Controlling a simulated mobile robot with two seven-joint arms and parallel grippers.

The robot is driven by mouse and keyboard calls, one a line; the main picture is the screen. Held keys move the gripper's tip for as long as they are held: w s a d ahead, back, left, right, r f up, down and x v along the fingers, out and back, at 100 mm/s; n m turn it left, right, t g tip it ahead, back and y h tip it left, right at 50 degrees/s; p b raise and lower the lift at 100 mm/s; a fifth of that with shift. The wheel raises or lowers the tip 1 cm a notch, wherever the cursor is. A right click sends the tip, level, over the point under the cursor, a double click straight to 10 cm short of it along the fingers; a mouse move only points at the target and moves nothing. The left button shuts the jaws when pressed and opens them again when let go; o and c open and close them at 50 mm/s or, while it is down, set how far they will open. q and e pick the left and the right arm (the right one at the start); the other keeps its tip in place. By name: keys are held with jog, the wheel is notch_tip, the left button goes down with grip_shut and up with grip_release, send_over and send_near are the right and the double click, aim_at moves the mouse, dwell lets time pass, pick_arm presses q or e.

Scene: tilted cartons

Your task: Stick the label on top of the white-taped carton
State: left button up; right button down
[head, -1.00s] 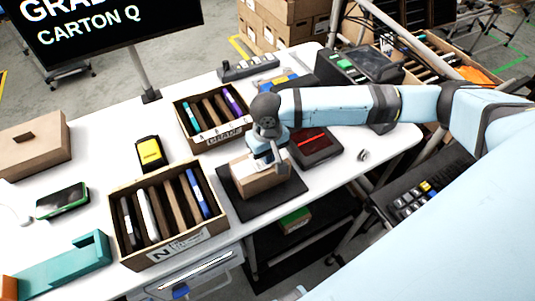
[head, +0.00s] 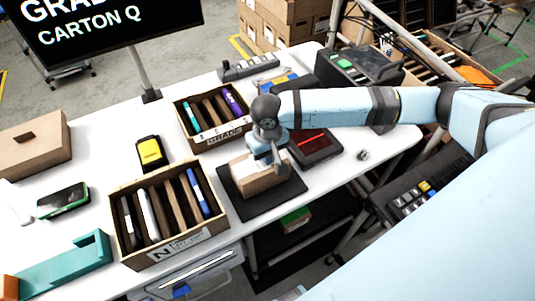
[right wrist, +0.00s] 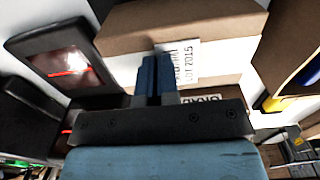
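The white-taped carton (head: 262,183) is a small brown box on a black mat (head: 236,207). In the right wrist view the carton (right wrist: 135,28) has a pale tape band (right wrist: 228,62) across it. The label (right wrist: 186,60), white with dark print including "2015", lies face up against the carton top at my fingertips. My right gripper (head: 279,164) is over the carton top. Its blue fingers (right wrist: 157,62) are close together, with a thin dark gap, and cover part of the label. Whether the whole label touches the carton is hidden. My left gripper is out of view.
Two open cartons of upright items, one nearer (head: 140,262) and one farther (head: 205,142), stand left of the mat. A scanner with a red line (head: 315,143) is close behind the carton. A yellow-and-black device (head: 151,152) stands farther left. White table shows between them.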

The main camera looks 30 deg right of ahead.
jog(key=c, duration=1.3)
grip_release()
notch_tip(320, 180, up, 20)
jog(key=p, duration=0.9)
jog(key=shift+f, duration=0.15)
